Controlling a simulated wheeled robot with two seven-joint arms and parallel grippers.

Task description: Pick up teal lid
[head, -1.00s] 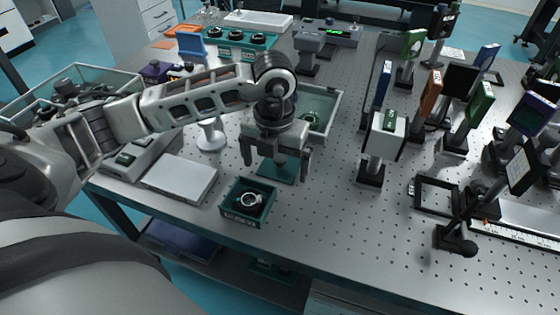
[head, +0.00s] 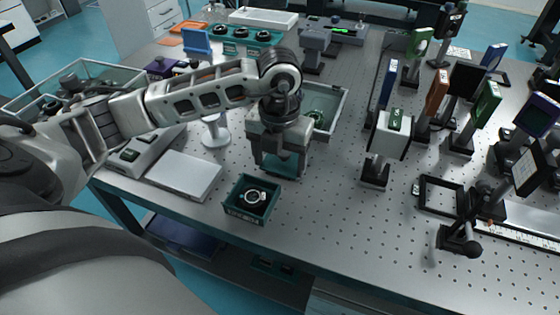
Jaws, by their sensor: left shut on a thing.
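The teal lid (head: 285,171) is in the middle of the head view, partly hidden by my gripper. My left gripper (head: 280,172) points down with its fingers at the lid and is shut on it. I cannot tell whether the lid is off the table. An open teal box (head: 249,212) with a round silver and black part inside stands in front of the lid, near the table's front edge. My right gripper is not in view.
A grey tray (head: 333,124) stands just behind my gripper. A flat white-topped box (head: 184,176) lies to the left. Optical mounts, including a white one (head: 389,137), crowd the right. The perforated table (head: 318,212) is clear right of the teal box.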

